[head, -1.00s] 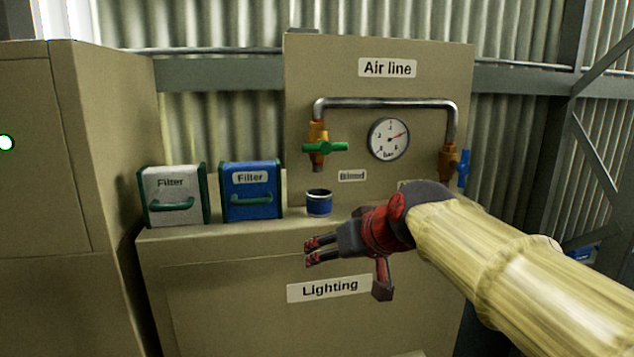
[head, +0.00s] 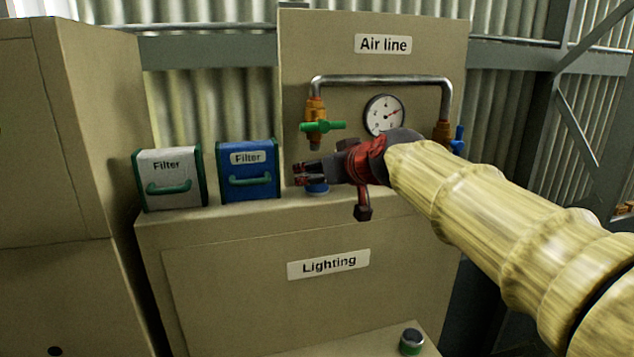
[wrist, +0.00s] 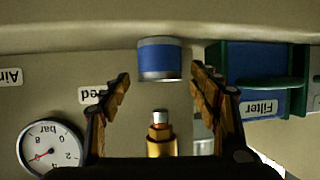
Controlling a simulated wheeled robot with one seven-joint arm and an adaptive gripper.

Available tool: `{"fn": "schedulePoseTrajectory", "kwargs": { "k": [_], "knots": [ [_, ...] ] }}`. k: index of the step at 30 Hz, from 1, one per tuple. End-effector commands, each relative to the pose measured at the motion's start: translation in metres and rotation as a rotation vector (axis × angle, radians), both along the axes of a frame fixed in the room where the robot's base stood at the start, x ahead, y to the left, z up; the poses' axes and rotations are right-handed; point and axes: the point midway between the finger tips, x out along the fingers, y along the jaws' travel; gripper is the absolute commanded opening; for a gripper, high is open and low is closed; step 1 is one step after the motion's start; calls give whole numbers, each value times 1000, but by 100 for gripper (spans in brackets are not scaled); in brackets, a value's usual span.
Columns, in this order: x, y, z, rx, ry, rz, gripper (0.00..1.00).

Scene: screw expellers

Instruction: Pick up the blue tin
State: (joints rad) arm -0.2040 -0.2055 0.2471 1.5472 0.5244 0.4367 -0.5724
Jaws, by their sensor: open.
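The blue tin (head: 317,190) stands on the ledge of the beige cabinet below the green-handled valve. In the head view my gripper (head: 298,175) hides most of it, and only its lower part shows. The wrist view is upside down and shows the blue tin (wrist: 160,60) whole, a blue band between pale metal rims. My gripper is open, with its fingers (wrist: 160,76) spread to either side in that picture. The tin lies ahead, roughly centred between the fingertips. Nothing is held. I cannot tell the exact remaining distance to the tin.
A blue filter box (head: 250,172) and a white filter box (head: 170,180) stand left of the tin. Behind are the green-handled valve (head: 322,127), a pipe (head: 385,79) and a gauge (head: 384,115). A dark round knob (head: 411,341) sits low at the front.

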Motion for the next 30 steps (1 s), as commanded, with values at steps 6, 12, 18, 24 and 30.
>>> {"fn": "schedulePoseTrajectory", "kwargs": {
  "k": [6, 12, 18, 24, 30],
  "knots": [
    [18, 8, -7, 0, 0, -1, 62],
    [17, 8, -8, 0, 0, -1, 60],
    [17, 8, -8, 0, 0, 0, 48],
    [17, 8, -8, 0, 0, 0, 37],
    [17, 8, -8, 0, 1, 0, 26]
  ]
}}
